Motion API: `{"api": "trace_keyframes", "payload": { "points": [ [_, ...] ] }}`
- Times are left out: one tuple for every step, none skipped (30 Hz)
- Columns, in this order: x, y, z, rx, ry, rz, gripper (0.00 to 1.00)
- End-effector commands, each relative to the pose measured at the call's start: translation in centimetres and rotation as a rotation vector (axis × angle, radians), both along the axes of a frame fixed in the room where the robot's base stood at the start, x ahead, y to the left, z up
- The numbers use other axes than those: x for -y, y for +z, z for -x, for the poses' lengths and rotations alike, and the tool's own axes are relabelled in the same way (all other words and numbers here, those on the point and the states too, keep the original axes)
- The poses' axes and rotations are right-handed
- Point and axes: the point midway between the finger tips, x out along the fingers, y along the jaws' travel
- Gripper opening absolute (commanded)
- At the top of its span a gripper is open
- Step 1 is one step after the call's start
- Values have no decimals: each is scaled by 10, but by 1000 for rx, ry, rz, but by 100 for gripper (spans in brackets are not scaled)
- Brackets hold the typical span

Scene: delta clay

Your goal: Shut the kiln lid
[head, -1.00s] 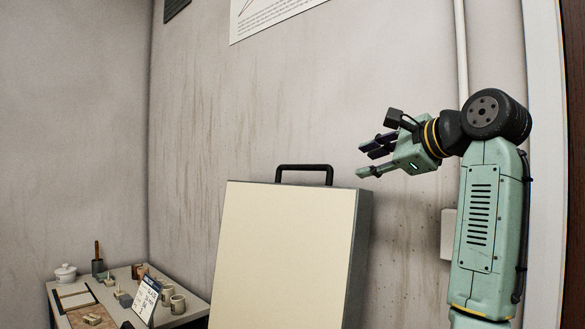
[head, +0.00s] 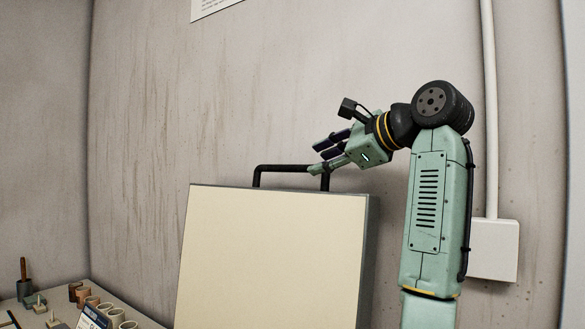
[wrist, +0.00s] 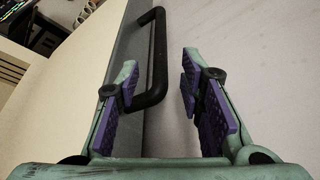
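The kiln lid (head: 268,262) stands raised, its broad cream face toward the head camera and a grey edge around it. A black bar handle (head: 280,169) sticks up from its top edge. My gripper (head: 317,158) is at the handle's right end, fingers pointing left. In the wrist view my gripper (wrist: 160,66) is open, with purple finger pads apart. The handle (wrist: 158,60) shows between and beyond the fingers, nearer the left one. I cannot tell whether a finger touches it.
A bench (head: 112,300) with several cups (head: 105,308) and small tools is at the lower left. A wall stands close behind the lid. A grey box (head: 493,250) and a pipe (head: 489,120) are on the wall at right. The space above the lid is clear.

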Motion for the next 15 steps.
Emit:
{"api": "trace_keyframes", "payload": {
  "points": [
    [-7,-1,-8,-3,1,1,35],
    [-10,-2,-12,-3,2,0,35],
    [-15,-5,-18,-4,2,1,35],
    [-19,-6,-23,-3,2,0,35],
    [-23,-8,-27,-2,2,1,35],
    [-28,-10,-32,-3,2,0,35],
    [-31,-11,-37,-3,1,1,35],
    [-34,-13,-40,-3,1,1,35],
    [-38,-14,-45,-3,2,0,35],
    [-41,-16,-48,-2,1,0,35],
    [-43,-17,-51,-3,1,1,35],
    [-46,-19,-55,-3,1,1,35],
    [-48,-19,-57,-2,1,0,35],
    [-50,-20,-59,-1,0,0,35],
    [-52,-21,-61,-1,1,0,35]
  ]
}}
